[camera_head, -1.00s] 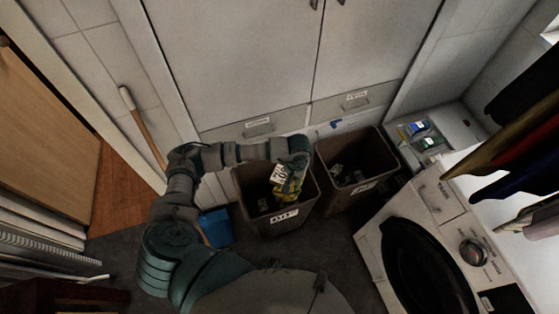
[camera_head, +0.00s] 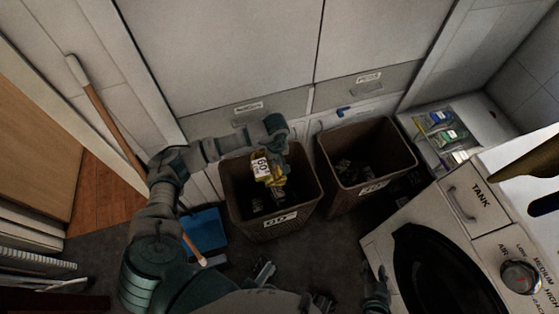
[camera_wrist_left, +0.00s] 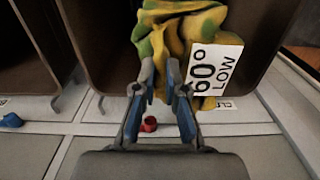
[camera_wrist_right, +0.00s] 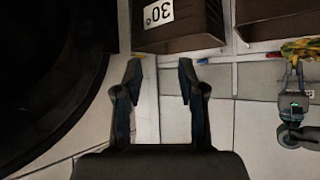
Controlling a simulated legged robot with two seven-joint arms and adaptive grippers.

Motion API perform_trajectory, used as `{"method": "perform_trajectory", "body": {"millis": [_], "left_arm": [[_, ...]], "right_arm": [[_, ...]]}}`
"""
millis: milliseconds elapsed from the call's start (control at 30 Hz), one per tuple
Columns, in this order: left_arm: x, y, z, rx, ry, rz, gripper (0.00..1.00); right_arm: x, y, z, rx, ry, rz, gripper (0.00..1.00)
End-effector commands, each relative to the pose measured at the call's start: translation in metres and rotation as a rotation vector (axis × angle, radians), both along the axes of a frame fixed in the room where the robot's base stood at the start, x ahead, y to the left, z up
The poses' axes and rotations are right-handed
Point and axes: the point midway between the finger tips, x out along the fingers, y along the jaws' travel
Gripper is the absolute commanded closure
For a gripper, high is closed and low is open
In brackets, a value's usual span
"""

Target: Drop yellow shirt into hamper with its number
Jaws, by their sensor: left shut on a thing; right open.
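The yellow-green shirt (camera_head: 275,171) hangs over the opening of the left hamper (camera_head: 234,202). Its white tag reads "60° LOW" in the left wrist view (camera_wrist_left: 212,71). My left gripper (camera_head: 279,153) is shut on the shirt, with its fingertips at the cloth's near edge (camera_wrist_left: 160,78). The left hamper's front label is too blurred to read for sure.
White cabinets (camera_head: 220,60) rise behind the hampers. A blue dustpan (camera_head: 207,231) lies left of the left hamper. Both hampers have dark items inside.

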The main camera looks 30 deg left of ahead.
Motion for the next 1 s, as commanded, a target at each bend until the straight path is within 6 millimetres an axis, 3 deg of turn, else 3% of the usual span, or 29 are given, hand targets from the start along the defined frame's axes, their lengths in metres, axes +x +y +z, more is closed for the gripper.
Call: {"method": "perform_trajectory", "body": {"millis": [167,533,700,1000], "left_arm": [[0.0,-0.001,-0.015,0.0,0.003,-0.001,1.0],[-0.001,-0.002,-0.05,0.001,0.003,-0.003,1.0],[0.0,-0.001,-0.056,0.0,0.001,-0.002,1.0],[0.0,-0.001,-0.057,0.001,-0.001,-0.003,1.0]], "right_arm": [[0.015,0.006,0.01,0.03,-0.109,0.004,0.6],[0.043,0.02,0.052,0.117,-0.427,0.012,0.6],[0.047,0.023,0.065,0.138,-0.506,0.014,0.6],[0.048,0.024,0.07,0.144,-0.528,0.014,0.6]]}}
